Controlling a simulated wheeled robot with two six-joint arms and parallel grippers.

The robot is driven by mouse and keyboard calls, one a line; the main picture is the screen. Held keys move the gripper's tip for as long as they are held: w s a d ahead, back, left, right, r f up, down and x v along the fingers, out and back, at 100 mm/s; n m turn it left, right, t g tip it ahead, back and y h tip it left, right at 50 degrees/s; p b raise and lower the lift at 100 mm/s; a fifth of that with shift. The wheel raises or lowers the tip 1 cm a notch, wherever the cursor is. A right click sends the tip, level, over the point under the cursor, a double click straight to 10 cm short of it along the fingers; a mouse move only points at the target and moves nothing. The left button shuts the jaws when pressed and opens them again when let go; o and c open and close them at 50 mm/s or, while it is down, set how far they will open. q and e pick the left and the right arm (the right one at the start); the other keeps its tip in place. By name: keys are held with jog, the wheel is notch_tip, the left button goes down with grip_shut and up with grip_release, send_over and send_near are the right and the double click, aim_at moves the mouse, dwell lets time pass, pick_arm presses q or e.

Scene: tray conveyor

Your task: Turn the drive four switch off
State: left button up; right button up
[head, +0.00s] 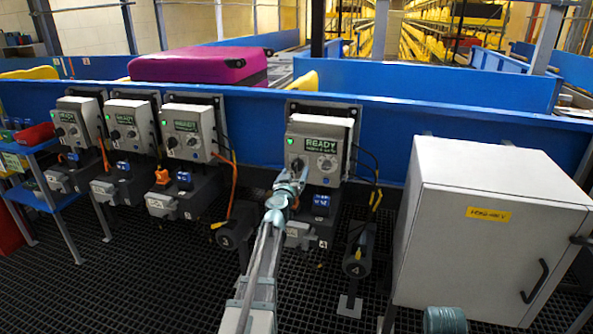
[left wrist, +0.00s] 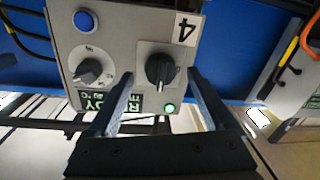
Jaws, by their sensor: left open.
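The drive four control box (head: 343,133) is a light grey box with a lit READY display and a green lamp (left wrist: 170,108). In the left wrist view the picture is turned over; its panel (left wrist: 125,35) carries a label 4. The black rotary switch (left wrist: 159,69) shows there with its grip roughly upright in the picture. A grey dial (left wrist: 88,71) and a blue button (left wrist: 86,20) sit beside it. My left gripper (head: 293,178) is open in front of the panel; in the wrist view its fingertips (left wrist: 160,76) lie either side of the switch, contact unclear.
Several similar drive boxes, one of them here (head: 190,128), line the blue conveyor rail (head: 262,142) to the left. A grey cabinet (head: 480,220) stands at the right. A magenta suitcase (head: 190,66) lies on the conveyor. Cables (head: 377,180) hang right of drive four.

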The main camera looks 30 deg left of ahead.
pick_arm(q)
jog(key=x, duration=0.2)
jog(key=shift+w+a, duration=0.15)
jog(key=shift+w, duration=0.25)
jog(key=shift+c, duration=0.3)
grip_shut()
